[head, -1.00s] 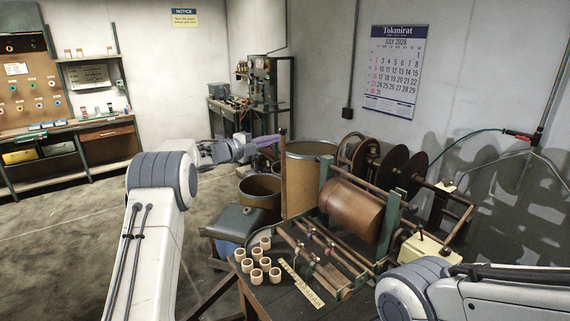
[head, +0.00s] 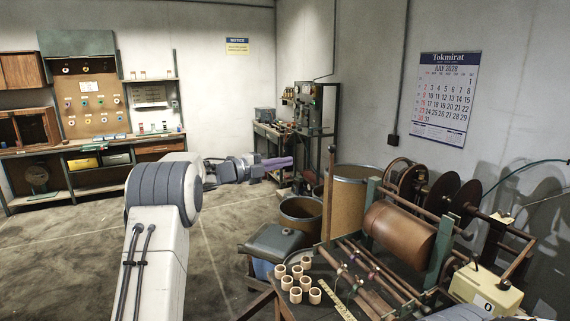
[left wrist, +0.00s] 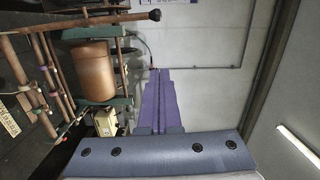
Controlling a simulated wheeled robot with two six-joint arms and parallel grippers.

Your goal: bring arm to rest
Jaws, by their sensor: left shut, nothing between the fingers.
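My left arm rises at the lower left in the head view and reaches toward the middle. Its left gripper (head: 278,163) is shut and empty, with purple fingers pointing right, held in the air left of the large drums. In the left wrist view the purple fingers (left wrist: 160,98) lie together with nothing between them. The winding machine with its brown roller (head: 399,233) stands at the right, apart from the gripper in the head view. The roller also shows in the left wrist view (left wrist: 99,70). My right gripper is not in view.
Several small tan cores (head: 296,283) stand on the table by the machine. A tall drum (head: 352,203), a shorter bin (head: 300,216) and a grey-lidded box (head: 276,243) stand behind it. A workbench (head: 95,147) is at the back left. The floor at left is clear.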

